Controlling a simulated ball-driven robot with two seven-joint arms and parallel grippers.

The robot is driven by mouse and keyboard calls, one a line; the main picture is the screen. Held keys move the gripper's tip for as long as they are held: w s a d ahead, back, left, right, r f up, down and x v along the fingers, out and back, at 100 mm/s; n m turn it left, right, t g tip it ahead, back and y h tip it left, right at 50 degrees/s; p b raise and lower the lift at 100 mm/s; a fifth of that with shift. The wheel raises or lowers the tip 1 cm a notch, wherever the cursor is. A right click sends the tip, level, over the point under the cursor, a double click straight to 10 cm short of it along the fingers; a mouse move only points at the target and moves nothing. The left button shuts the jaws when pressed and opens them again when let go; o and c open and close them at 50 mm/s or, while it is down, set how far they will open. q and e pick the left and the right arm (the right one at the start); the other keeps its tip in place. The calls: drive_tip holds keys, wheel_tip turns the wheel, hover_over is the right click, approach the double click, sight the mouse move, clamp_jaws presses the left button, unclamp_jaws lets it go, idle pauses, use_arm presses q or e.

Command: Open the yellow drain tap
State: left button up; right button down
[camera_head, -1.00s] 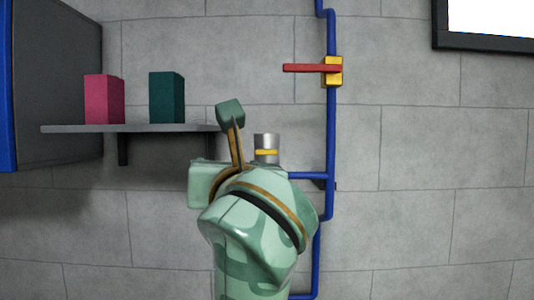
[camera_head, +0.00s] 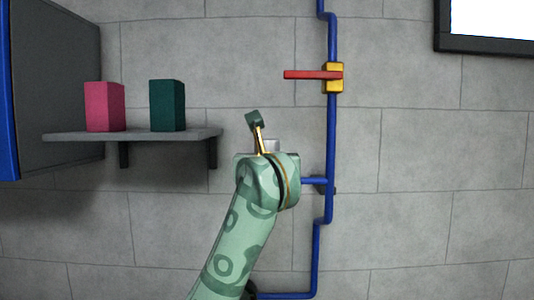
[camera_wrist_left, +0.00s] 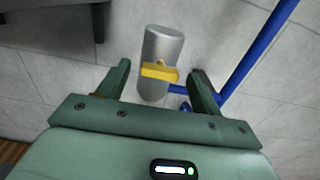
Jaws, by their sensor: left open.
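The yellow drain tap handle (camera_wrist_left: 160,72) sits crosswise on the front of a grey metal cylinder (camera_wrist_left: 162,48) in the left wrist view. My left gripper (camera_wrist_left: 162,78) is open, with one finger to each side of the cylinder and a gap on both sides. I cannot tell how far the fingertips are from the handle. In the head view my left gripper (camera_head: 256,128) and its wrist cover most of the cylinder; only a pale grey bit (camera_head: 271,146) shows and the yellow handle is hidden. My right gripper is not in view.
A blue pipe (camera_head: 331,140) runs down the wall right of my gripper, with a branch towards the cylinder. Higher on it is a yellow block (camera_head: 333,84) with a red lever (camera_head: 306,74). A shelf (camera_head: 130,134) at left holds pink (camera_head: 104,107) and green (camera_head: 167,106) boxes.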

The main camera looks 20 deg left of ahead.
use_arm(q)
drive_tip(key=shift+w+a, duration=0.15)
drive_tip(key=shift+w, duration=0.4)
drive_tip(key=shift+c, duration=0.3)
drive_tip(key=c, duration=0.9)
